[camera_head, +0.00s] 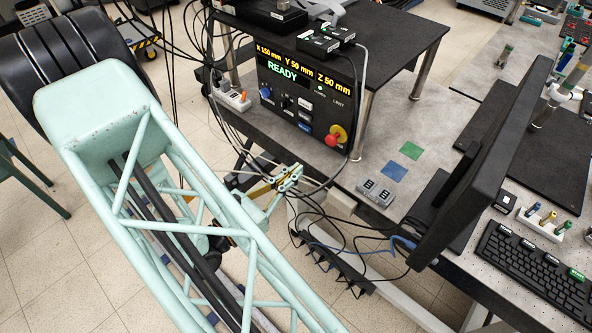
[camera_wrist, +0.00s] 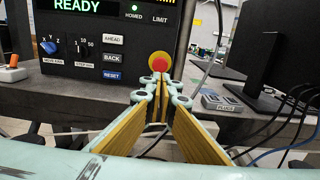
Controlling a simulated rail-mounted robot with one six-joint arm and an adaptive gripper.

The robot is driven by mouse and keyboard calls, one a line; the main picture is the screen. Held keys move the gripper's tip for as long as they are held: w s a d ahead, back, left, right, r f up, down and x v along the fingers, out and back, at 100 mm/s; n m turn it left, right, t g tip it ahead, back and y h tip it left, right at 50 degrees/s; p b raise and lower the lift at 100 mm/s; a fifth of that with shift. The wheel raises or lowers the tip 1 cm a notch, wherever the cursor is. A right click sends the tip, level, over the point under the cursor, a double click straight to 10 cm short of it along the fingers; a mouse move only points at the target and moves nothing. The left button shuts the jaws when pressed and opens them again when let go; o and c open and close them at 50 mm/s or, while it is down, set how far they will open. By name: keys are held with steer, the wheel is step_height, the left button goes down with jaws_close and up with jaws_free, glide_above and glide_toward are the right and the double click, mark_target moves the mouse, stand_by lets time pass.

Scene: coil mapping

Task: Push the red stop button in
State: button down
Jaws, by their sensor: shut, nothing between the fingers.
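The red stop button (camera_head: 333,139) sits on a yellow base at the lower right of the black control panel (camera_head: 275,105). In the wrist view the round red button (camera_wrist: 158,63) shows just above and beyond the tips of my gripper (camera_wrist: 158,95). The panel display reads READY. My gripper (camera_head: 290,177) is shut and empty, with wooden-coloured finger pads. In the head view it is to the lower left of the button, apart from it. In the wrist view the fingertips hide part of the panel below the button.
Blue, black and white controls, including a blue RESET button (camera_wrist: 112,76), are left of the stop button. Cables hang around my gripper and below the bench.

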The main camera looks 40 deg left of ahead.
mark_target(329, 142)
steer(key=shift+w+b, duration=0.6)
steer(key=shift+w, duration=5.85)
steer(key=shift+w, duration=1)
steer(key=shift+s, duration=0.8)
steer(key=s, duration=1.2)
steer(key=shift+s, duration=0.25)
steer(key=shift+w+d+r, duration=0.1)
